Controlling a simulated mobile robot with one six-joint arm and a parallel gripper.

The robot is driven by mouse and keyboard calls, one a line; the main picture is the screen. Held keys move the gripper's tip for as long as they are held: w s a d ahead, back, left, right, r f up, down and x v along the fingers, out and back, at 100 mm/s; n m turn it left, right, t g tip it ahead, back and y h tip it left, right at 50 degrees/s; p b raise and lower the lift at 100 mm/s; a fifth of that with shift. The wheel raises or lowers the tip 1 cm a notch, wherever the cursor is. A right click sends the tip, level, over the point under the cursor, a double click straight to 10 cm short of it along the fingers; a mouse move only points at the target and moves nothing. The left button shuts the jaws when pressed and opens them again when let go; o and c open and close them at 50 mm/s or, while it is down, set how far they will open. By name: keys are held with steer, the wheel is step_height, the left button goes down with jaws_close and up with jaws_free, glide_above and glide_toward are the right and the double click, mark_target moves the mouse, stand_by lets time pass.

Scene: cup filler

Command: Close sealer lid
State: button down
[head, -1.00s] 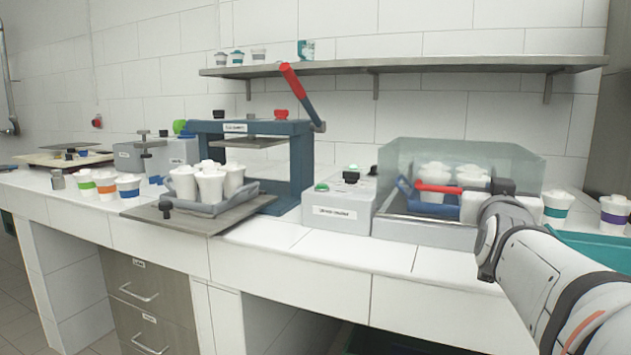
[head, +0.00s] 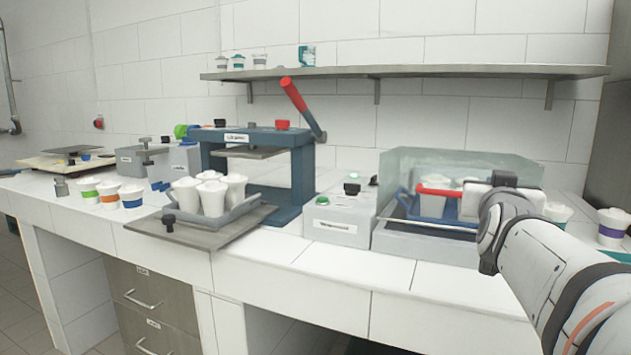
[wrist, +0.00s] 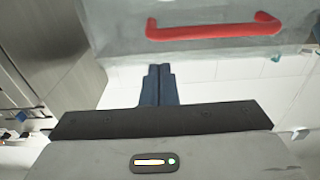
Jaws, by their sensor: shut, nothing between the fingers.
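The sealer (head: 425,242) is a grey box with a clear, greenish lid (head: 470,160) carrying a red handle (head: 438,190). The lid looks raised and tilted above the base, with a gap under its front edge. White cups in a blue tray (head: 400,205) show inside, partly hidden by the lid and my arm. In the wrist view, the red handle (wrist: 215,29) crosses the pale lid panel above my fingertips. My gripper (wrist: 158,72) is shut and empty, close to the lid. Whether the fingers touch it I cannot tell.
A control box (head: 340,215) with buttons stands left of the sealer. Further left is a blue press (head: 300,165) with a tray of cups (head: 210,195) before it. Loose cups (head: 612,227) stand at the right. A shelf (head: 400,71) runs above.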

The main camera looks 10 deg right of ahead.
steer(key=w+r+m+y+p, duration=0.1)
steer(key=r+p, duration=0.1)
steer(key=p, duration=0.1)
steer(key=w+r+m+g+y+p, duration=0.1)
steer(key=w+r+p, duration=0.1)
steer(key=p, duration=0.2)
steer(key=w+r+m+g+y+p, duration=0.1)
steer(key=r+p, duration=0.2)
steer(key=shift+w+a, duration=0.2)
steer(key=shift+a, duration=0.15)
step_height(320, 180, up, 6)
steer(key=a+m+g+y+p, duration=0.1)
steer(key=m+g+y+p, duration=0.2)
steer(key=m+g+p, duration=0.65)
steer(key=a+r+m+g+y+p, duration=0.15)
steer(key=m+g+y+p, duration=0.35)
steer(key=p, duration=0.7)
steer(key=t+h+p, duration=0.1)
steer(key=t+h, duration=0.1)
glide_toward(453, 184)
steer(key=shift+m, duration=0.25)
steer(key=s+f, duration=0.1)
steer(key=f, duration=0.1)
steer(key=s+f, duration=0.1)
steer(key=f, duration=0.1)
steer(key=s+a+f, duration=0.1)
steer(key=f, duration=0.2)
steer(key=shift+s, duration=0.35)
steer(key=shift+d, duration=0.1)
